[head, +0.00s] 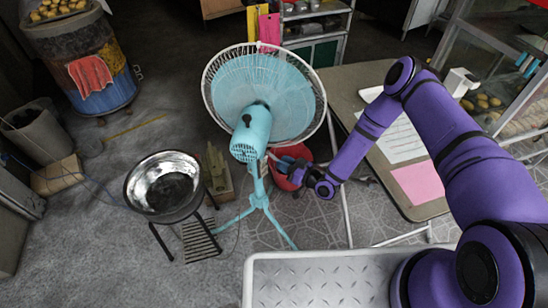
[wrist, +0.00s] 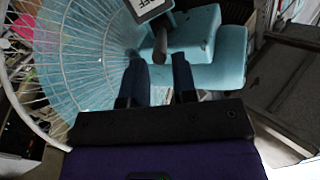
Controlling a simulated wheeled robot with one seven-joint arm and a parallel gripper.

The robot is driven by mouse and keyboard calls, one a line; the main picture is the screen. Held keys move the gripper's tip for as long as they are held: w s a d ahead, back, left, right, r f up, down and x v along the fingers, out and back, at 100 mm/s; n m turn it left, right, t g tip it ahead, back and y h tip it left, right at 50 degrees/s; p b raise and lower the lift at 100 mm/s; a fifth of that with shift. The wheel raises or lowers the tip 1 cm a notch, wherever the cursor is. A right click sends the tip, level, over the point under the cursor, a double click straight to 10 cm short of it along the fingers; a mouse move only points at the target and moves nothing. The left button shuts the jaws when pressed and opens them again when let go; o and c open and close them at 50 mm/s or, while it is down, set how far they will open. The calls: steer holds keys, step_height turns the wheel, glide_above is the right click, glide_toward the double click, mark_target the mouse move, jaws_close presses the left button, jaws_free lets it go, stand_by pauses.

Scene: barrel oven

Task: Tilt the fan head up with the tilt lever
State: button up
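The light-blue pedestal fan (head: 250,133) stands on the floor with its white-rimmed cage facing away from me. In the wrist view its motor housing (wrist: 215,45) fills the upper right. A short dark rod, which looks like the tilt lever (wrist: 160,42), sticks out from the housing below a small label plate. My gripper (wrist: 159,62) is open, its two dark fingers apart. The lever's end lies between and just beyond the fingertips in the picture; I cannot tell whether they touch. In the head view my gripper (head: 277,160) is beside the fan's neck, its fingertips hard to make out.
A red bucket (head: 292,178) is behind my gripper. A table with papers (head: 400,140) stands at right. A metal bowl on a dark stand (head: 163,183) is left of the fan. A painted barrel (head: 92,75) stands at the back left. The floor between barrel and bowl is mostly clear.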

mark_target(274, 158)
steer(key=shift+x, duration=2.4)
jaws_close()
